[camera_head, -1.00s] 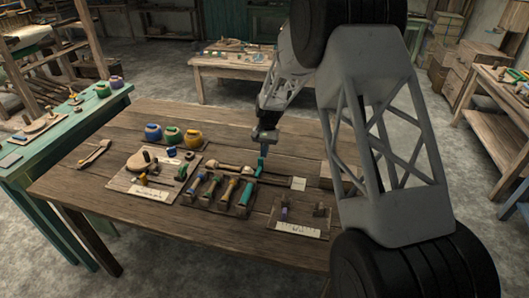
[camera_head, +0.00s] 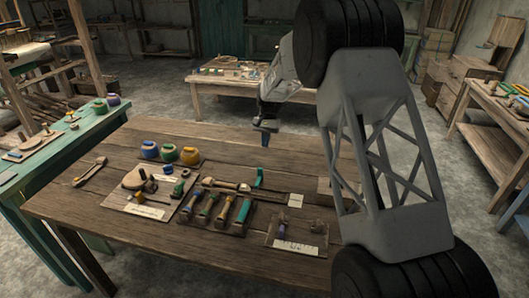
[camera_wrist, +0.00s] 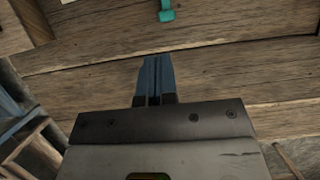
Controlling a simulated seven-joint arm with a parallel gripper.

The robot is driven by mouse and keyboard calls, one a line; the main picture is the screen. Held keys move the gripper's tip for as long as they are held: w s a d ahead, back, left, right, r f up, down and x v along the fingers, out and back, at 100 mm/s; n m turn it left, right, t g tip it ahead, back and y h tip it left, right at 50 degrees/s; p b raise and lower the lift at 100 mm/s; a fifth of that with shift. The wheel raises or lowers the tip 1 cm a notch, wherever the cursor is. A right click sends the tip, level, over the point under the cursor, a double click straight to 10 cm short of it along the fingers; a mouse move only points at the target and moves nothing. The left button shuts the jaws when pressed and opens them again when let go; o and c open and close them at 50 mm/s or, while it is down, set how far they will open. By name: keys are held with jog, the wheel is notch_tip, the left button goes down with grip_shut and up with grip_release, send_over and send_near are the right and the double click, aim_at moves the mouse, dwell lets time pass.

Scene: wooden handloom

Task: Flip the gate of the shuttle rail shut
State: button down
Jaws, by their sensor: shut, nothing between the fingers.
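The shuttle rail (camera_head: 275,194) lies on the wooden table, with a pale wooden shuttle-like piece (camera_head: 222,184) at its left part. Its teal gate (camera_head: 259,178) stands up from the rail, slightly tilted. In the wrist view the teal piece (camera_wrist: 166,11) shows at the top edge, cut off by the frame. My gripper (camera_head: 265,142) is above the far part of the table, beyond the gate and apart from it. In the wrist view its blue fingers (camera_wrist: 155,62) are together and empty over bare planks.
A rack of several coloured-handled tools (camera_head: 216,212) lies in front of the rail. A small board (camera_head: 293,246) lies front right. The far planks are clear.

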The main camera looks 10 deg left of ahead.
jog(key=shift+w+r, duration=0.25)
jog(key=shift+r, duration=0.35)
jog(key=w, duration=0.3)
jog(key=w+a, duration=0.1)
jog(key=w, duration=0.1)
jog(key=shift+w, duration=0.2)
jog(key=shift+f, duration=0.1)
jog(key=x, duration=0.9)
jog(key=shift+s+f, duration=0.15)
jog(key=shift+f, duration=0.25)
jog(key=shift+s, duration=2)
jog(key=shift+s, duration=0.15)
